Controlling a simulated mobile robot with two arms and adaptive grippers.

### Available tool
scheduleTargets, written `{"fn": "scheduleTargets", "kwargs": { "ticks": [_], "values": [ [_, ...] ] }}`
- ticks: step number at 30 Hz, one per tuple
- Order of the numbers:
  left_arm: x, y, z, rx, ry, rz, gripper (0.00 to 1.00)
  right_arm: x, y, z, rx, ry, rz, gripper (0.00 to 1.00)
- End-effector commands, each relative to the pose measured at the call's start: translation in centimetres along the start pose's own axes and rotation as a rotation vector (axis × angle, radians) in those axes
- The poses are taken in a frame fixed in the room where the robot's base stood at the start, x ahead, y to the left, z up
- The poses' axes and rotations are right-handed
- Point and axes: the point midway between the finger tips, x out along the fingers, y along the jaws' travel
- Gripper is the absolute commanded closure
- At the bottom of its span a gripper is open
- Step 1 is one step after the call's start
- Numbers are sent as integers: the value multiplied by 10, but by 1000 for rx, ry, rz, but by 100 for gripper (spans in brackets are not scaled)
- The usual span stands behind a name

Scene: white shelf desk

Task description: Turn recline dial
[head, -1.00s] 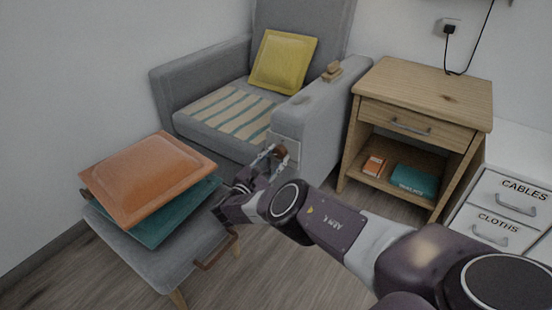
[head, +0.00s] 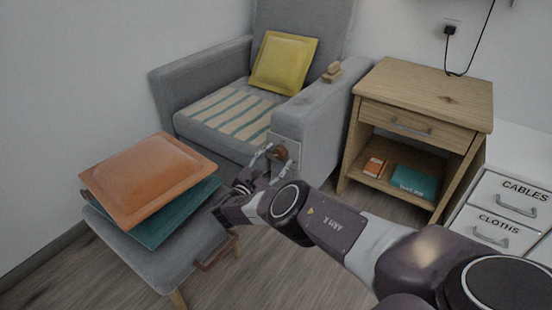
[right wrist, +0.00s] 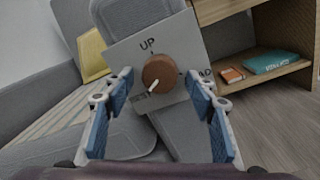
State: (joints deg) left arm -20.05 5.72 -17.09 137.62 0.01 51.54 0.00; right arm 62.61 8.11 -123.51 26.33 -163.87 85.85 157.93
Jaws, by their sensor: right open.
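The recline dial (right wrist: 160,71) is a round brown knob on a pale plate (right wrist: 130,57) on the front of the grey armchair's arm. In the right wrist view its white pointer mark aims down and left. "UP" is legible above it; the labels at the right and lower left are partly hidden or blurred. The dial also shows small in the head view (head: 280,153). My right gripper (head: 269,157) is open in front of the dial. In the right wrist view its blue-padded fingers (right wrist: 158,84) stand apart on either side of the knob; contact cannot be seen. My left gripper is not in view.
A grey footstool (head: 155,262) with orange (head: 150,175) and teal (head: 190,212) cushions stands left of my right arm. A wooden side table (head: 425,88) stands right of the armchair (head: 200,86). A small wooden object (head: 332,72) lies on the chair's arm.

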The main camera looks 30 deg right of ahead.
Motion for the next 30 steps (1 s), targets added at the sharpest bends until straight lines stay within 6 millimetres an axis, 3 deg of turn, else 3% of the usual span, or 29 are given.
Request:
{"fn": "scheduleTargets", "kwargs": {
  "ticks": [8, 15, 21, 30],
  "values": [
    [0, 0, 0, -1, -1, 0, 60, -23, 1, 0, 1, 3, 1, 49],
    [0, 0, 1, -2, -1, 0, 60, -76, 1, -1, 0, 5, 2, 49],
    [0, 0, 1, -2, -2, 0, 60, -108, 0, -1, 1, 3, 1, 49],
    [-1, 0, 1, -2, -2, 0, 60, -120, 0, 0, 1, 1, 0, 49]
  ]
}}
